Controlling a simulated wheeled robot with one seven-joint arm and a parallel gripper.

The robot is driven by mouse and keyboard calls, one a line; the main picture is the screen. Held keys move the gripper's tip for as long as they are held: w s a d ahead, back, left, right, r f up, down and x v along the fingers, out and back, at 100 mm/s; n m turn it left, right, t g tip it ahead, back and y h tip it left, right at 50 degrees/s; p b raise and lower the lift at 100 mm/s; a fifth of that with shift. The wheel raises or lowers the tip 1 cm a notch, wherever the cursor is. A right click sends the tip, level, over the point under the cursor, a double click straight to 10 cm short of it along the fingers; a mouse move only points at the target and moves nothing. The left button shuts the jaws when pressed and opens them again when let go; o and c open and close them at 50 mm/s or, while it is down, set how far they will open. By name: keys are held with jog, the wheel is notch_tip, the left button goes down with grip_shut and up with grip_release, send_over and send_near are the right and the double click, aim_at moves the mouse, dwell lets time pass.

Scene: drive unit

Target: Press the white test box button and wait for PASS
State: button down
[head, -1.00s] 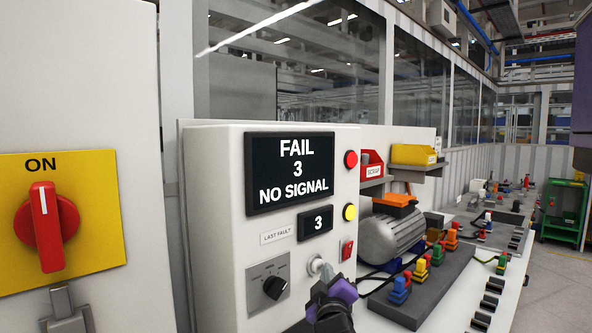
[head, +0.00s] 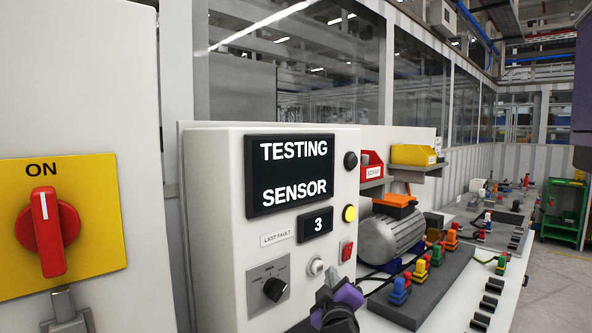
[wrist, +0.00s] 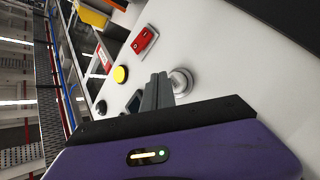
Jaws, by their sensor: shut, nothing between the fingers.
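The white test box (head: 222,230) stands in the middle of the head view. Its large display (head: 290,175) reads TESTING SENSOR, and the small display (head: 315,224) reads 3. The white button (head: 316,266) is low on the box front, below the small display; it also shows in the wrist view (wrist: 182,82). My gripper (head: 330,285) is shut and empty. Its fingertips are just below and right of the white button in the head view, with a gap visible there. In the wrist view the fingers (wrist: 158,92) appear beside the button; the exact distance is unclear.
Close by on the box are a lit yellow lamp (head: 349,213), a dark lamp (head: 351,160), a red rocker switch (head: 347,251) and a black knob (head: 274,289). A motor (head: 392,238) and a connector block (head: 424,290) lie to the right.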

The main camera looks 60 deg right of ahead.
jog(key=s+a+p, duration=0.1)
jog(key=s+p, duration=0.1)
jog(key=s, duration=0.4)
jog(key=shift+a, duration=0.2)
jog(key=shift+w, duration=0.1)
dwell(1.2)
jog(key=s+a+f+t+y, duration=0.1)
jog(key=a+f+t+y, duration=0.25)
jog(key=a, duration=0.75)
jog(key=a+f+t+y, duration=0.3)
jog(key=a+t, duration=0.2)
jog(key=a, duration=0.7)
jog(key=s+a+f+n+g+y, duration=0.1)
jog(key=s+a+f+y, duration=0.3)
jog(key=s+a, duration=0.5)
jog(key=s+a+f+n+g+y, duration=0.1)
jog(key=s+a+f+g+y, duration=0.1)
jog(key=s+a+f+y, duration=0.3)
jog(key=s+a, duration=0.3)
jog(key=s, duration=0.2)
jog(key=shift+a+y, duration=0.35)
jog(key=shift+a, duration=0.05)
jog(key=shift+f, duration=0.1)
